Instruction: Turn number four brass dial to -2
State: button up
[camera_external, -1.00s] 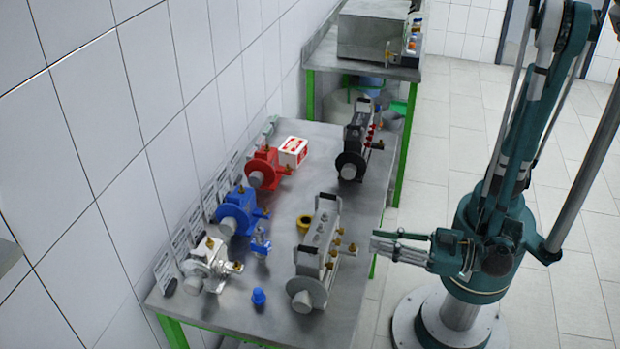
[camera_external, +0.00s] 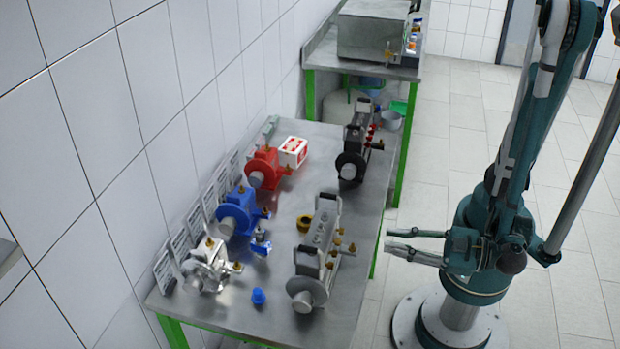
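A grey pump block (camera_external: 318,250) with two handles stands at the front right of the steel table. Several small brass dials (camera_external: 352,247) stick out from its right side. I cannot read numbers or a scale on them, so I cannot tell which is number four or what it is set to. My gripper (camera_external: 388,240) is to the right of these dials, just off the table's right edge and pointing left. Its two fingers are apart, with an empty gap between them. It does not seem to touch any dial.
The steel table (camera_external: 345,318) also holds a dark pump (camera_external: 354,150), a red pump (camera_external: 265,168), a blue pump (camera_external: 237,212), a silver pump (camera_external: 207,268), a red-and-white box (camera_external: 293,151), a brass ring (camera_external: 304,222) and a blue cap (camera_external: 258,296). A tiled wall borders the left.

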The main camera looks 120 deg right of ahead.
aim_at(340, 231)
jog(key=w+d+m, duration=0.1)
jog(key=m, duration=0.1)
jog(key=w+d+m, duration=0.2)
jog(key=m, duration=0.1)
jog(key=shift+p, duration=0.4)
jog(key=shift+w+d, duration=0.2)
jog(key=x, duration=0.7)
jog(key=shift+b, duration=0.35)
dwell(0.4)
jog(key=shift+w+d, duration=0.15)
grip_shut()
